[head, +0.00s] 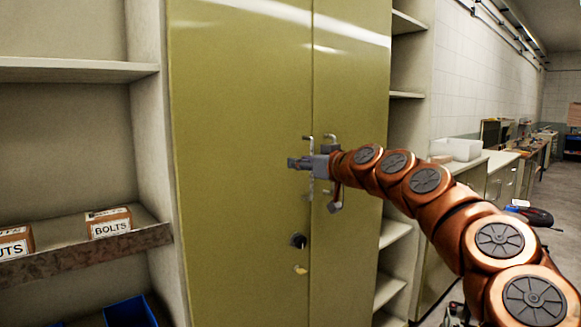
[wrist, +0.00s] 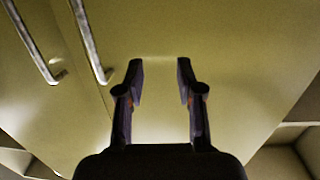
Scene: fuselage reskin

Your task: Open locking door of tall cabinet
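The tall yellow-green cabinet has two closed doors, a left door (head: 235,130) and a right door (head: 350,90), meeting at a vertical seam. Two metal bar handles flank the seam; the left handle (head: 311,187) is partly hidden by my gripper. A dark round lock (head: 297,241) sits low on the left door, with a small tan tag or key (head: 301,269) below it. My gripper (head: 292,163) is in front of the handles. In the wrist view my gripper (wrist: 161,78) is open and empty, to the right of both the nearer handle (wrist: 90,40) and the farther handle (wrist: 33,42).
Open shelves (head: 75,68) stand at the left, with a BOLTS box (head: 109,223) and a blue bin (head: 130,312) lower down. Narrow shelves flank the cabinet's right side. A white tub (head: 456,149) sits on a counter farther right. Floor (head: 560,190) shows at far right.

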